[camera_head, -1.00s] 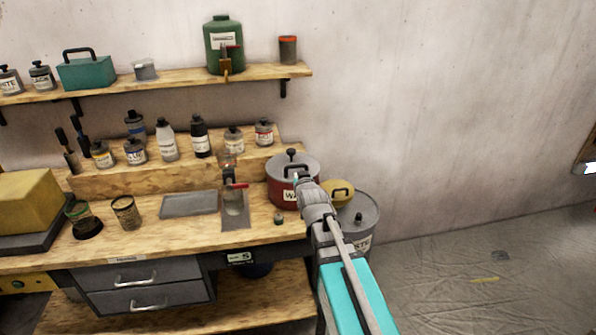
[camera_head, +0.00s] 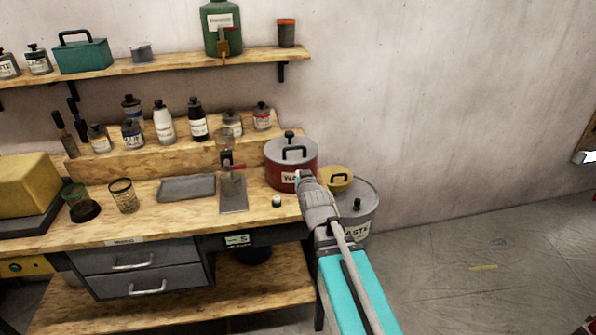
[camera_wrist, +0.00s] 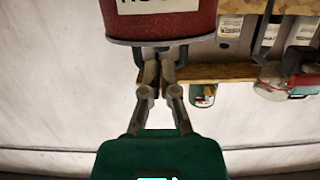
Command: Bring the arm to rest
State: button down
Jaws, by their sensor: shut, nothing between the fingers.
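My arm reaches up from the bottom of the head view, and my gripper (camera_head: 300,178) is at its tip, in front of the red lidded pot (camera_head: 277,174) on the bench's right end. In the wrist view, which looks upside down, my gripper (camera_wrist: 160,72) has its two fingers together and holds nothing. The fingers overlap the lid and black handle of the red pot (camera_wrist: 190,18) in that picture. I cannot tell whether they touch.
The wooden bench (camera_head: 215,220) fills the left, with a grey tray (camera_head: 187,187), bottles and tins on it. A grey waste drum (camera_head: 358,212) and yellow lid (camera_head: 339,178) stand close beside my arm. The sheeted floor (camera_head: 470,260) at right is mostly clear.

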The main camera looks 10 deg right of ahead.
jog(key=s+f+g+p, duration=0.1)
jog(key=s+f+g, duration=0.5)
jog(key=s, duration=0.4)
jog(key=s+f+g+p, duration=0.1)
jog(key=s+f+g, duration=0.5)
jog(key=s+g, duration=0.3)
jog(key=shift+s+f, duration=0.25)
jog(key=shift+s, duration=0.95)
